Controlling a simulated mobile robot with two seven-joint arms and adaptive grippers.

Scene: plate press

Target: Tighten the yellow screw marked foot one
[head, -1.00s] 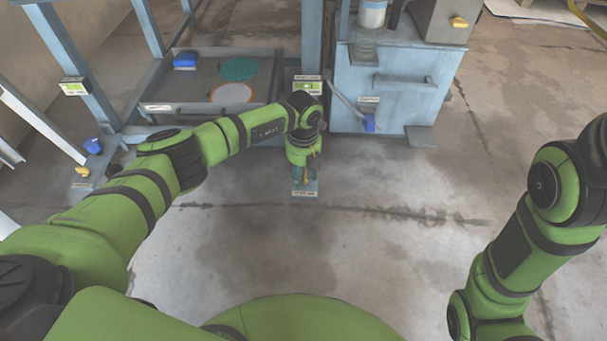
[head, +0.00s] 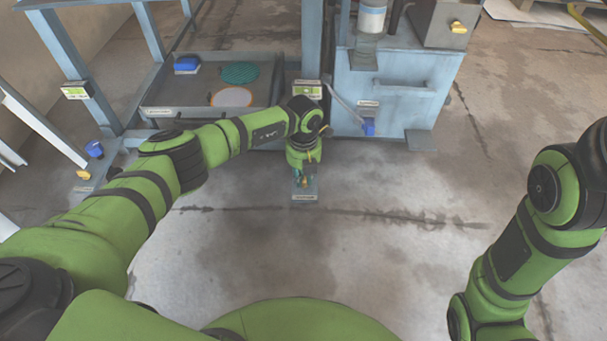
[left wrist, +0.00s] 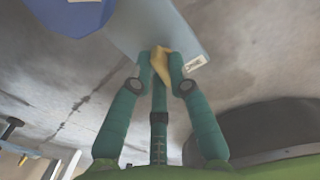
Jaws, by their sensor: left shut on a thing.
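My left gripper (head: 303,181) points down at a low blue-grey foot plate (head: 311,190) in front of the press post. In the left wrist view the gripper (left wrist: 160,68) is shut on a yellow screw (left wrist: 160,58), with one teal finger on each side of it. The screw stands at the edge of the blue-grey plate (left wrist: 185,30), which bears a small white label. The label's text is too small to read. The fingers hide part of the screw. My right arm shows at the right of the head view, but its gripper is out of view.
A grey tray (head: 150,100) holds a blue block, a green disc and a pale disc. A blue cabinet (head: 390,100) with a blue-handled lever stands to the right of the post. Another yellow screw (head: 83,174) is at the left. Front floor is clear.

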